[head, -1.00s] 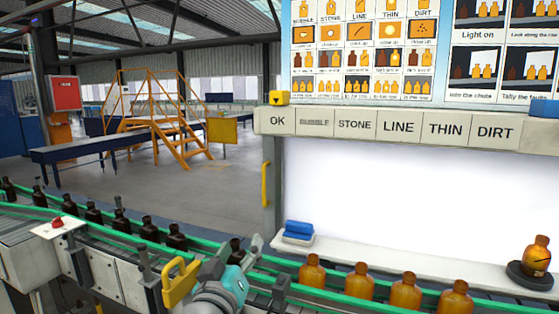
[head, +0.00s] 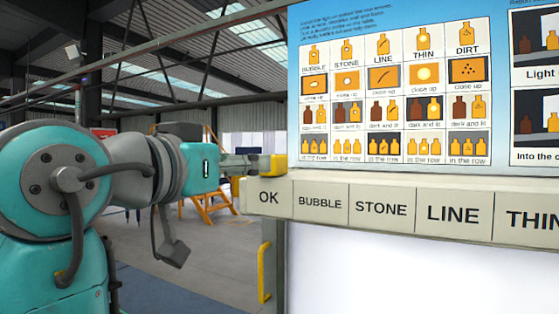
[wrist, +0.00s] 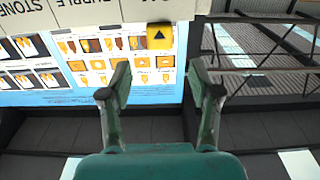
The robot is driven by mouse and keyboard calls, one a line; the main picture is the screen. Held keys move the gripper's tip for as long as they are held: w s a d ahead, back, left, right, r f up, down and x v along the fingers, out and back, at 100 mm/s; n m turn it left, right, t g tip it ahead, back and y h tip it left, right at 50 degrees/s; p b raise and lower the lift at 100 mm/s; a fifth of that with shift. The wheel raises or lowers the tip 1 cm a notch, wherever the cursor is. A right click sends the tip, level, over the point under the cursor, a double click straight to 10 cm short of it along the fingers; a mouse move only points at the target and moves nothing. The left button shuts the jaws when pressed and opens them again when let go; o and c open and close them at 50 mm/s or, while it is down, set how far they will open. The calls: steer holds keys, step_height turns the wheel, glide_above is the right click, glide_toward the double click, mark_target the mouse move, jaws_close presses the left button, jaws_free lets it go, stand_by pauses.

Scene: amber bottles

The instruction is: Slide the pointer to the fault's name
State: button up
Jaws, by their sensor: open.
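The yellow pointer (head: 272,165) sits on the top edge of the label rail (head: 404,234), above the OK label (head: 268,198). The labels BUBBLE, STONE, LINE and part of THIN run on to the right. My gripper (head: 245,164) has come in from the left at the pointer's height, with its fingers close to the pointer's left side. In the wrist view, the pointer (wrist: 160,36) with its black triangle lies ahead of the gap between my open fingers (wrist: 161,82). The fingers are apart with nothing between them. Contact with the pointer cannot be told.
A fault chart (head: 397,95) hangs behind and above the rail, with columns BUBBLE, STONE, LINE, THIN and DIRT. A yellow handle (head: 264,272) is on the post below the rail. The rail top right of the pointer looks clear.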

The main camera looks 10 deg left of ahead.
mark_target(273, 160)
steer(key=x, duration=1)
steer(key=shift+w+f, duration=0.1)
steer(key=shift+w, duration=0.05)
jaws_close()
